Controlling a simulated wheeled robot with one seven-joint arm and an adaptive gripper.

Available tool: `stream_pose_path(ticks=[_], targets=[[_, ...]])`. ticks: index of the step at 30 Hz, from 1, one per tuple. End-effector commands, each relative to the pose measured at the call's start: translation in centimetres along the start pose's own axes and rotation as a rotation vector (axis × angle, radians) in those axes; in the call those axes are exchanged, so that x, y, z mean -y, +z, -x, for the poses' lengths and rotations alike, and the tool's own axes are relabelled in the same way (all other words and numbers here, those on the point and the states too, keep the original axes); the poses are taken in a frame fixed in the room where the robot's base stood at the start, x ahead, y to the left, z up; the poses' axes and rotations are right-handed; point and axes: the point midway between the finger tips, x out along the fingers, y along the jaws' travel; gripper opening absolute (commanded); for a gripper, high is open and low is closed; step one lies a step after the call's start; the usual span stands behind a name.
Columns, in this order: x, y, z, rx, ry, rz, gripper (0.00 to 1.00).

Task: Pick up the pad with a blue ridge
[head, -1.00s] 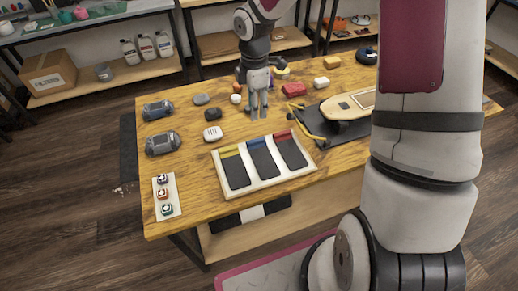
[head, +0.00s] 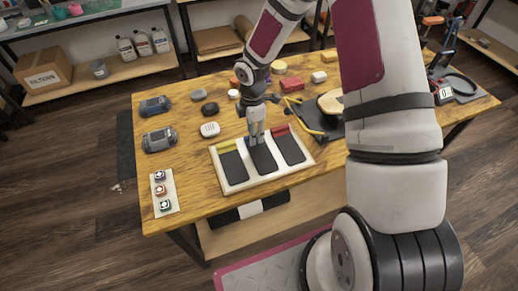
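The pad with the blue ridge (head: 262,160) is the middle of three dark grey pads in a cream tray (head: 233,188) on the wooden table. My gripper (head: 257,142) points down at the far end of this pad. Its fingers cover most of the blue ridge, so I cannot tell whether they are closed on it. The pad still lies in its slot. To its left is the pad with a yellow ridge (head: 233,166), and to its right the pad with a red ridge (head: 290,150).
A white card with several small buttons (head: 164,192) lies left of the tray. Grey devices (head: 159,139) and small pieces stand behind to the left. A dark mat with a yellow-edged holder (head: 300,112) lies behind to the right, partly hidden by my arm.

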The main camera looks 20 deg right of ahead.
Motion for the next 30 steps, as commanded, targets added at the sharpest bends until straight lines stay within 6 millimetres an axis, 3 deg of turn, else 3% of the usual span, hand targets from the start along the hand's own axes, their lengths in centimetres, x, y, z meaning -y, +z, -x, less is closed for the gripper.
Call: stream_pose_path(ticks=[10,15,30], targets=[[-0.03,0.02,-0.85,0.001,0.001,0.0,0.38],[-0.03,0.02,-0.84,0.001,0.001,0.0,0.0],[-0.07,0.08,-0.23,0.001,0.002,-0.001,0.0]])
